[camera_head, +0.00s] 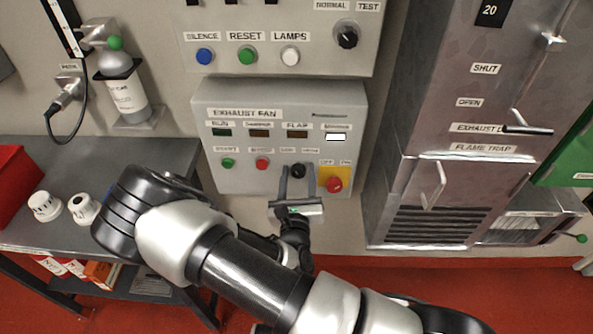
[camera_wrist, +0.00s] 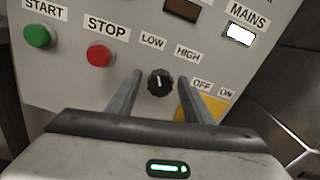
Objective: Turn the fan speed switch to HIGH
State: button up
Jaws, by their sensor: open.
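The fan speed switch (camera_wrist: 160,82) is a small black knob below the LOW and HIGH labels on the grey exhaust fan panel (camera_head: 215,102). In the wrist view its white pointer mark leans up and slightly left, toward LOW. In the head view the knob (camera_head: 298,170) shows between my gripper's fingers. My gripper (camera_wrist: 160,80) is open, with one finger on each side of the knob and visible gaps to it. In the head view my gripper (camera_head: 298,172) reaches up to the panel's lower edge. I cannot tell how far the fingertips are from the panel face.
A red rotary switch (camera_head: 334,184) on a yellow plate sits just right of the knob. The red STOP button (camera_wrist: 100,55) and green START button (camera_wrist: 38,36) are to the left. A metal flame trap cabinet (camera_head: 455,180) stands at the right, a dark bench (camera_head: 150,160) at the left.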

jog(key=shift+c, duration=0.4)
jog(key=c, duration=0.9)
jog(key=shift+c, duration=0.2)
jog(key=shift+r+m+p, duration=0.1)
jog(key=shift+m+p, duration=0.2)
jog(key=shift+d+r+m+p, duration=0.1)
jog(key=shift+m+p, duration=0.4)
jog(key=shift+m, duration=0.4)
jog(key=m+p, duration=0.1)
jog(key=m, duration=0.2)
jog(key=shift+m, duration=0.3)
jog(key=m, duration=0.5)
jog(key=shift+m, duration=0.4)
